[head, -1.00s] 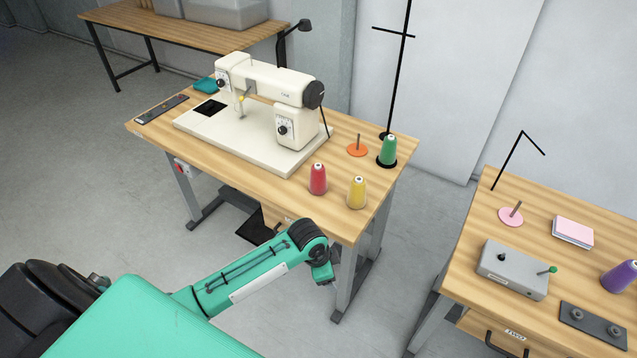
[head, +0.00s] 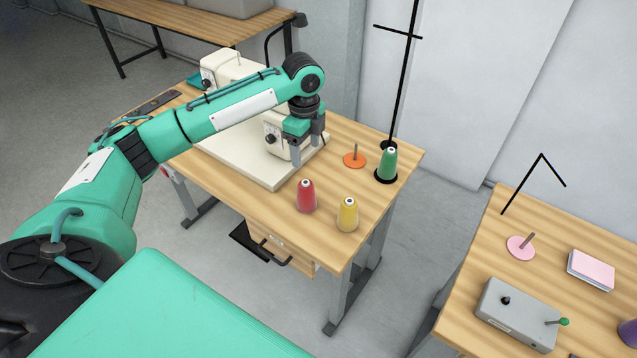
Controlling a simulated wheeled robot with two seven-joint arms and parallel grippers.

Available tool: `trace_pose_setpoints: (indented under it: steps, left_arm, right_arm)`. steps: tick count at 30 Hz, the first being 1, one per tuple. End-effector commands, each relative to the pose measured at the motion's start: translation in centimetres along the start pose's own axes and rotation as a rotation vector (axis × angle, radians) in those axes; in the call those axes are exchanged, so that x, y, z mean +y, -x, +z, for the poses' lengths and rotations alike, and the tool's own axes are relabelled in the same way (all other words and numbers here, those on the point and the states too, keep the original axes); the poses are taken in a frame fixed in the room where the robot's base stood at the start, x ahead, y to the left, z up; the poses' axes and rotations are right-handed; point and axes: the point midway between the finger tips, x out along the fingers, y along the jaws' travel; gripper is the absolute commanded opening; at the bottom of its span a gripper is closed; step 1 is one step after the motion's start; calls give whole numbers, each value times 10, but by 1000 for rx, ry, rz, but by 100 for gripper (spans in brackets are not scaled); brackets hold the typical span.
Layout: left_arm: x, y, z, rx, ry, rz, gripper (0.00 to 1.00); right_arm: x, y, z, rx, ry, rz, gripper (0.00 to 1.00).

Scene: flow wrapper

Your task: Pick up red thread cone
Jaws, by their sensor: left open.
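The red thread cone (head: 306,197) stands upright on the wooden sewing table, near its front edge and left of a yellow cone. My left gripper (head: 305,157) points down above the table, in front of the sewing machine. It is open, with nothing between its fingers. In the picture its fingertips lie just above the top of the red cone, and I see no contact. My right gripper is not in view.
The yellow cone (head: 347,214) stands close beside the red one. A green cone (head: 388,164) and an orange spool stand (head: 354,159) are behind. The sewing machine (head: 232,67) is partly hidden by my left arm. A second table (head: 470,270) stands at right.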

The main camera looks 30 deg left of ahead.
Motion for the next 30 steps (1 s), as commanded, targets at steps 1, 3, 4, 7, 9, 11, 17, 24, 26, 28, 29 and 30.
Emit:
trace_pose_setpoints:
  steps: [1,3,4,7,9,11,17,24,26,28,29,30]
  left_arm:
    - [0,1,3,-2,-2,2,68]
    - [0,-4,4,-3,-4,6,68]
    - [1,-8,4,-3,-4,8,68]
    - [1,-27,4,-4,-4,8,68]
    - [1,-42,4,-2,-3,8,68]
    - [2,-54,4,-3,-3,8,68]
    - [1,-78,3,-2,-4,4,68]
    - [6,-99,1,-3,-4,5,68]
    - [8,-108,0,-3,-4,7,68]
    - [8,-120,0,-2,-3,6,68]
    - [8,-123,0,-3,-3,5,68]
    - [8,-127,0,-3,-3,4,68]
  right_arm:
    - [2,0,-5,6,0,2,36]
    - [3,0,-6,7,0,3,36]
    - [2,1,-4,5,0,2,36]
    - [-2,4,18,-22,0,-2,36]
    - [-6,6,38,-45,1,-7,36]
    - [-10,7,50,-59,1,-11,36]
    - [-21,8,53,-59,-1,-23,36]
    - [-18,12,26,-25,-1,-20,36]
    - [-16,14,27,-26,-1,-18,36]
    - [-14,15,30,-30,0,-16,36]
    - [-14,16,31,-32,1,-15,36]
    - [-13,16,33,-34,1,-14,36]
